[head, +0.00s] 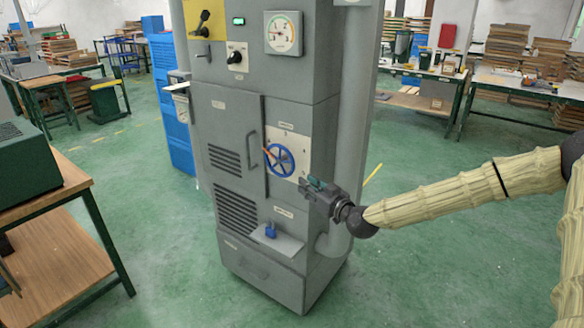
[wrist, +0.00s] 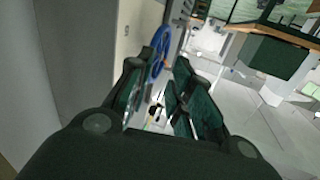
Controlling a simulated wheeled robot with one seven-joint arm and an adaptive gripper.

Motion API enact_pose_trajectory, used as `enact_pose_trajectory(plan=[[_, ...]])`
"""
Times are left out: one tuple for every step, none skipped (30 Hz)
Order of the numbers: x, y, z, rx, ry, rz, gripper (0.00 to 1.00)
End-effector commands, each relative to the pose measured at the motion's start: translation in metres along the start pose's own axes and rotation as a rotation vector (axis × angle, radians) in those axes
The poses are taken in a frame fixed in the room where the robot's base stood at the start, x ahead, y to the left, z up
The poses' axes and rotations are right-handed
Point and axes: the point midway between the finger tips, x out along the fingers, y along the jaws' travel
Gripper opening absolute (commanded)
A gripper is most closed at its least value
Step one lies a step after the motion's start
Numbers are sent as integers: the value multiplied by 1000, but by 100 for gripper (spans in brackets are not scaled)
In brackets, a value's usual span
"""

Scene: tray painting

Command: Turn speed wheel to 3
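In the wrist view the wheel (wrist: 159,52) is seen edge-on, beyond my fingers. My gripper (head: 316,184) is just right of and below the wheel, apart from it in the wrist view. Its two fingers (wrist: 158,95) stand apart with nothing held between them.
A door handle (head: 253,150) stands left of the wheel. A round gauge (head: 283,33) is above. A wooden-topped table (head: 45,200) stands at the left. Green floor in front is clear.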

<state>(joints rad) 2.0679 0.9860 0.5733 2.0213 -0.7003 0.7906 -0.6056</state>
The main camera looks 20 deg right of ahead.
Motion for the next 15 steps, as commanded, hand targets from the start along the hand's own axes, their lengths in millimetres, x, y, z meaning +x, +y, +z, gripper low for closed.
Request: enact_pose_trajectory(plan=[[0,7,-8,-8,17,8,22],[0,10,-12,-12,25,11,22],[1,12,-15,-16,32,13,22],[2,13,-17,-18,35,14,22],[3,13,-18,-20,37,15,22],[5,14,-18,-21,38,15,22],[7,14,-18,-22,38,15,22],[10,14,-18,-22,37,14,22],[14,14,-18,-23,36,14,22],[18,13,-18,-23,36,14,22],[22,13,-19,-22,36,14,22],[28,13,-18,-22,36,14,22],[33,13,-18,-22,35,14,22],[38,13,-19,-22,35,13,22],[44,13,-19,-21,35,14,22]])
